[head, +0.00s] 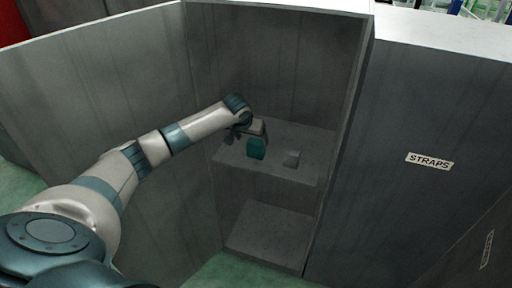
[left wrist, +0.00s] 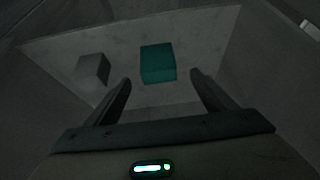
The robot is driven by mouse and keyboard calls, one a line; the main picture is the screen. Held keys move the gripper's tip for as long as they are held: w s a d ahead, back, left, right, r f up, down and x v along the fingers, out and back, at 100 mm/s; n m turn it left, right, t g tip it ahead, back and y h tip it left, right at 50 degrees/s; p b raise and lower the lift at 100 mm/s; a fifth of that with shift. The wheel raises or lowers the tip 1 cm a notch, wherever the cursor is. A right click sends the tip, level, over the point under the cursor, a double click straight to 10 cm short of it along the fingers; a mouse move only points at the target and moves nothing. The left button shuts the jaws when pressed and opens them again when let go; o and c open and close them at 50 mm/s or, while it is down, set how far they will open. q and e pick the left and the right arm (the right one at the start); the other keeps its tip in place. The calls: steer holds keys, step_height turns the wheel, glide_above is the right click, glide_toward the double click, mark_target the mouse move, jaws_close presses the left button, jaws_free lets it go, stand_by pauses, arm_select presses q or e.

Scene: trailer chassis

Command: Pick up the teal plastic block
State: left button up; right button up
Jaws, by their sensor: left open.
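The teal block (head: 256,149) stands on the upper shelf of a grey cabinet in the head view. In the left wrist view the teal block (left wrist: 158,63) lies ahead of the fingers, a little beyond their tips and between their lines. My left gripper (left wrist: 158,88) is open and empty. My right gripper is in neither view.
Cabinet walls enclose the shelf. A lower shelf (head: 265,231) is bare. A grey panel labelled STRAPS (head: 429,161) stands at right.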

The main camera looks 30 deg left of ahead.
mark_target(255, 143)
arm_select(q)
steer(key=shift+x, duration=1.65)
steer(key=shift+w+f+p, duration=0.1)
steer(key=shift+p, duration=0.3)
steer(key=shift+p+x, duration=0.7)
steer(key=shift+x, duration=1.8)
steer(key=shift+w+d, duration=0.1)
steer(key=shift+d, duration=0.05)
steer(key=c, duration=1.3)
